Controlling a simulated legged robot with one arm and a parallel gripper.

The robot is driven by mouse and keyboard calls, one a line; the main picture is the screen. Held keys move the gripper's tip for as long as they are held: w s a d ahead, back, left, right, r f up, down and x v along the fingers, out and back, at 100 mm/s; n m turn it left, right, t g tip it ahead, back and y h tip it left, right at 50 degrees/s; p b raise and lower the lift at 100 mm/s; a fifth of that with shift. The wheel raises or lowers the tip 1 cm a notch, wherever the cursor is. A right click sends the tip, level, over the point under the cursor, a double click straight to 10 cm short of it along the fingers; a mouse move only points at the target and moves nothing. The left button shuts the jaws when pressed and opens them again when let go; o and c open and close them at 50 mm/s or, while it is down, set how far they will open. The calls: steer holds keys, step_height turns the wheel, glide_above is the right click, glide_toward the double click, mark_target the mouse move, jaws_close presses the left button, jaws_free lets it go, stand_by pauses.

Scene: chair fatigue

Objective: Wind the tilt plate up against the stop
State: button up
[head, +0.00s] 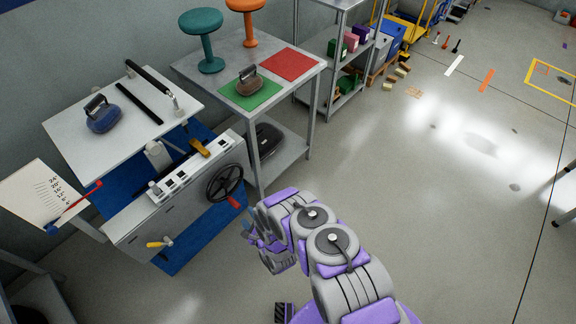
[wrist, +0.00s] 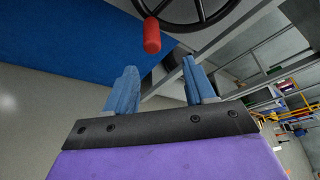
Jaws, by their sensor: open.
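The tilt plate (head: 75,125) is a pale grey board over the bench machine at left, with a blue weight and a black strip on it. A black bar (head: 148,77) runs along its far right side; I cannot tell whether it is the stop or touches the plate. The black handwheel (head: 225,172) on the machine's front has a red handle (head: 234,202) low on its rim. My gripper (head: 249,230) is open and empty beside the handwheel. In the wrist view, the red handle (wrist: 152,36) shows beyond the gap between my blue fingertips (wrist: 159,66), apart from both.
A card of numbers (head: 40,190) with a red pointer (head: 80,200) stands left of the machine. A yellow-handled lever (head: 158,243) is low on its front. A table (head: 222,50) with stools and a brown weight stands behind. Open floor lies at right.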

steer(key=p+v, duration=0.2)
steer(key=v, duration=0.4)
steer(key=w+d+r+n+g+h, duration=0.1)
steer(key=w+d+r+n, duration=0.1)
steer(key=w+r, duration=0.25)
steer(key=w+d+r+n+g+h, duration=0.1)
steer(key=w+d+r+n+h, duration=0.15)
steer(key=w, duration=0.35)
steer(key=w+d+r+n+h, duration=0.1)
steer(key=w+d+r, duration=0.1)
steer(key=d+r, duration=0.2)
steer(key=w+d+r+n+g+h, duration=0.1)
steer(key=w+d+r+n, duration=0.1)
steer(key=r, duration=0.6)
steer(key=shift+w+d+g+p, duration=0.3)
steer(key=shift+d+p, duration=0.05)
steer(key=shift+d, duration=0.55)
